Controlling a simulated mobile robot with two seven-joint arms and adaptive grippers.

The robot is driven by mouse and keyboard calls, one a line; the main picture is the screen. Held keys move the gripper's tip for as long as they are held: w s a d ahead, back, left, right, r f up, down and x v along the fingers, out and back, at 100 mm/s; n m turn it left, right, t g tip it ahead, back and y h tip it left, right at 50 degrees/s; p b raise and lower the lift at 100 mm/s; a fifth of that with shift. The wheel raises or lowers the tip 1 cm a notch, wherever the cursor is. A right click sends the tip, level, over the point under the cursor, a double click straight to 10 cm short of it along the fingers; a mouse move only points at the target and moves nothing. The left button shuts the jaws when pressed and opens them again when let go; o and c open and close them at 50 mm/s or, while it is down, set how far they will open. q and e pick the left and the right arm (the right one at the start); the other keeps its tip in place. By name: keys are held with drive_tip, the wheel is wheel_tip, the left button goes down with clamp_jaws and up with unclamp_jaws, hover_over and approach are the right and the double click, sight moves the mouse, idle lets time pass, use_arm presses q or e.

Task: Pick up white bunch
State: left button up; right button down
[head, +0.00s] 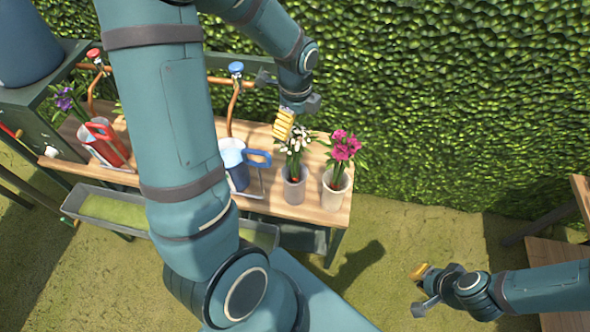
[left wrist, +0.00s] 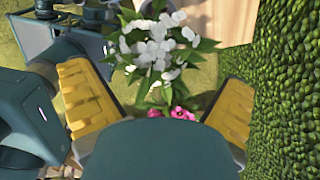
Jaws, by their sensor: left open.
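The white bunch (head: 296,140) has white blooms and green leaves and stands in a grey pot (head: 294,186) on the wooden table (head: 268,207). My left gripper (head: 284,124) is just above and beside the blooms, with yellow finger pads. In the left wrist view the white bunch (left wrist: 153,45) shows ahead, between and beyond the open fingers of my left gripper (left wrist: 155,105). Whether the pads touch any petals cannot be told. The stems are partly hidden by leaves. My right gripper (head: 421,272) is low at the right, away from the table, and its finger gap is unclear.
A pink bunch (head: 345,146) in a pale pot (head: 335,190) stands right beside the white one. A blue jug (head: 238,165) and a red jug (head: 106,143) stand further left, with purple flowers (head: 66,100). A hedge (head: 450,90) rises behind the table.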

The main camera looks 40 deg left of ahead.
sight(294, 142)
use_arm(q)
drive_tip(key=f, duration=0.5)
drive_tip(key=f+b, duration=0.1)
drive_tip(key=f, duration=0.1)
drive_tip(key=shift+s+f, duration=0.15)
drive_tip(key=shift+s, duration=0.1)
drive_tip(key=c, duration=1.3)
